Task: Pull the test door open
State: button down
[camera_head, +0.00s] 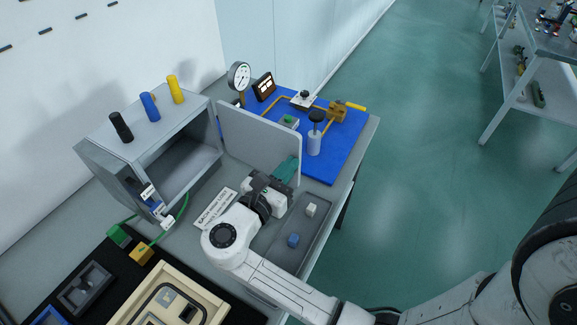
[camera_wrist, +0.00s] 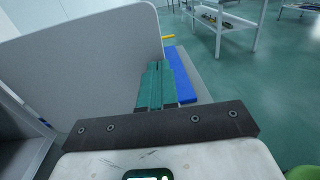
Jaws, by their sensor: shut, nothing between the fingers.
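The test door (camera_head: 258,138) is a flat grey panel standing open at the right side of the grey box (camera_head: 150,142). The box front is uncovered and its inside shows. In the wrist view the door (camera_wrist: 92,62) fills the left half. My gripper (camera_head: 290,167) has green fingers and is beside the door's near face, by its free lower right end. In the wrist view the fingers (camera_wrist: 156,84) are together and empty, close to the door's right edge. I cannot tell whether they touch the door. No handle shows on the visible face.
Black, blue and yellow cylinders stand on the box. A blue board (camera_head: 340,140) with a gauge, valve and brass pipes lies behind the door. A grey tray (camera_head: 285,235) with small blocks is beside my arm. A green cable runs at the box's front.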

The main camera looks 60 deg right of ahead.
jog(key=d+n+t+p, duration=0.2)
jog(key=d+t+p, duration=0.2)
jog(key=d, duration=0.4)
jog(key=shift+d+n, duration=0.15)
jog(key=shift+n, duration=0.25)
jog(key=shift+p, duration=0.3)
